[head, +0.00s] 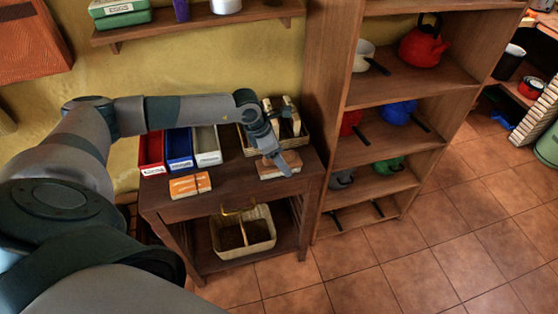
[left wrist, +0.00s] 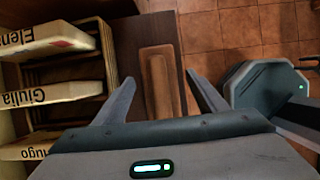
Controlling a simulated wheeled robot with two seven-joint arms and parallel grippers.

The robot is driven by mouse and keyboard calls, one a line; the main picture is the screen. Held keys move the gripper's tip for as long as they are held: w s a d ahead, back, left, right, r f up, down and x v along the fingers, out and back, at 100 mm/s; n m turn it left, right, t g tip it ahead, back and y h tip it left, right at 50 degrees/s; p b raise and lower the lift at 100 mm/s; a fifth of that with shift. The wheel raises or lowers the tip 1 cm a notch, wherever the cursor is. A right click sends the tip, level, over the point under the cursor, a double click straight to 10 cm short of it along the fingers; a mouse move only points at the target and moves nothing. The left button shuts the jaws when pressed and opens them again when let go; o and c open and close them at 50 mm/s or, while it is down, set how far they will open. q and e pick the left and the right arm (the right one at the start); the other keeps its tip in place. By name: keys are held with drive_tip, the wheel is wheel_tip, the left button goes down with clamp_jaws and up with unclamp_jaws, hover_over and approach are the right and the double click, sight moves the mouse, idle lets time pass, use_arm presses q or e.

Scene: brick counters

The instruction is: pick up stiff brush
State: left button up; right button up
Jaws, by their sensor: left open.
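The stiff brush appears to be the brown wooden block (head: 281,171) on the right end of the small wooden table (head: 240,181). In the left wrist view the brush (left wrist: 158,85) lies lengthwise between my fingers, its long flat back facing the camera; no bristles show. My left gripper (head: 279,163) is above the brush and partly covers it in the head view. In the left wrist view my left gripper (left wrist: 160,80) is open, one finger on each side of the brush, with no visible contact.
A basket (left wrist: 68,73) with name-marked pale blocks stands beside the brush. Red (head: 151,153), blue (head: 179,149) and white (head: 207,146) bins and orange boxes (head: 190,185) share the tabletop. A tall shelf (head: 325,120) stands close to the right.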

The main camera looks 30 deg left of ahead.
use_arm(q)
drive_tip(key=shift+x, duration=1.15)
drive_tip(key=c, duration=1.2)
